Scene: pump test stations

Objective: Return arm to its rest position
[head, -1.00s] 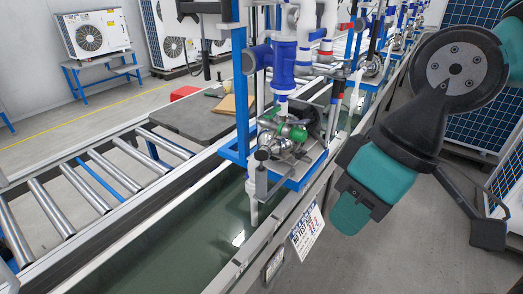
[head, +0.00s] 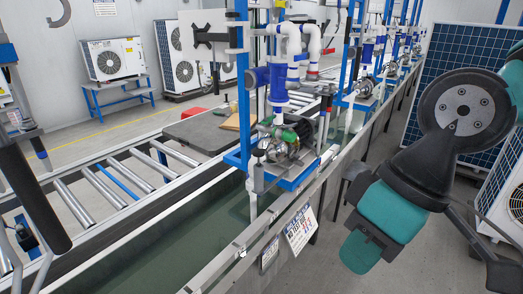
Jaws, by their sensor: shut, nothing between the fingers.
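My arm, with teal joints and dark links, hangs on the right side of the head view. A large round joint is at the top and teal wrist parts are below it. My gripper (head: 500,268) appears as dark, slim parts beyond the wrist at the lower right edge. It is shut, and I see nothing held in it; its tips are partly cut off by the frame. The arm is apart from the pump station. A pump with green parts (head: 290,133) sits on a blue-edged stand (head: 297,181) in the middle.
A sign (head: 300,228) hangs on the rail. Grey floor shows between rail and arm.

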